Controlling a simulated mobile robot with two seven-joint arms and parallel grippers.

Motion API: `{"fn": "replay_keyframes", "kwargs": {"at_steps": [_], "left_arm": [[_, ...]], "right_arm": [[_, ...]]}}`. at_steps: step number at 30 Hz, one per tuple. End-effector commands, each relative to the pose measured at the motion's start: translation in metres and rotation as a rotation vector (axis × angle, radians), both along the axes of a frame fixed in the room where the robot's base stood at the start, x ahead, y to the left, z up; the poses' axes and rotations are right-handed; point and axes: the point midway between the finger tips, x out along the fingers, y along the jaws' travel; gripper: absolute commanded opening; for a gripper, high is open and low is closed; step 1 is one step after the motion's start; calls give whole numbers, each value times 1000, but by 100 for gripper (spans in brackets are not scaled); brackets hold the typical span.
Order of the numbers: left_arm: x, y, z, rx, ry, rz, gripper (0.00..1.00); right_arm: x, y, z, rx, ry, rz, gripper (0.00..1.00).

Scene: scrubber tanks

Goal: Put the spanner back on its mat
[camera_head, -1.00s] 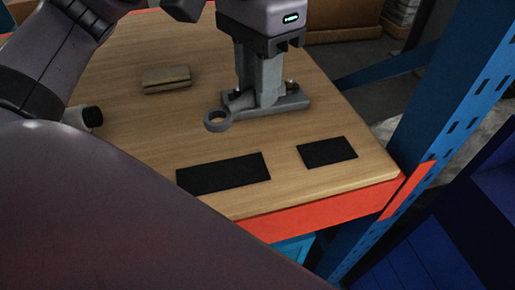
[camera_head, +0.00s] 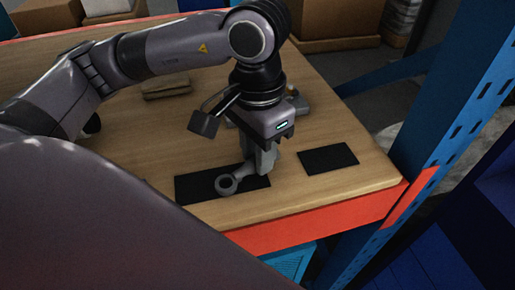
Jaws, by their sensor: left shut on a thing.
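The spanner (camera_head: 227,185) is grey with a ring end; the ring and a short length of shank show over the long black mat (camera_head: 196,188). My left gripper (camera_head: 266,172) is shut on the spanner and points down at the mat's right part. The far part of the spanner is hidden by the fingers. Whether the spanner touches the mat or hangs just above it, I cannot tell. A smaller black mat (camera_head: 328,159) lies bare to the right. My right gripper is not in view.
A grey holder (camera_head: 297,101) stands behind my left gripper, partly hidden. A tan block (camera_head: 167,90) lies further back on the wooden table (camera_head: 345,124). The table's red front edge (camera_head: 300,225) is close. A blue rack post (camera_head: 455,110) rises at the right.

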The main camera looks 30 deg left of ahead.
Motion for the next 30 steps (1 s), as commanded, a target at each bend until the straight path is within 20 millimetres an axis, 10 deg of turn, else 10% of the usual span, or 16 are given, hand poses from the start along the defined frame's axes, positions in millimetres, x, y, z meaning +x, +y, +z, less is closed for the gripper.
{"fn": "replay_keyframes", "kwargs": {"at_steps": [9,10,12,25,30], "left_arm": [[0,0,-5,0,-1,0,0],[0,0,-3,1,0,0,37],[0,0,-3,1,0,0,53],[0,0,4,0,0,0,53],[1,-1,38,-2,-8,-2,53]], "right_arm": [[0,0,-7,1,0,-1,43],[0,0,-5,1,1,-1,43],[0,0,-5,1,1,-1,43],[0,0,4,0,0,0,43],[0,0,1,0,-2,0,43]]}}
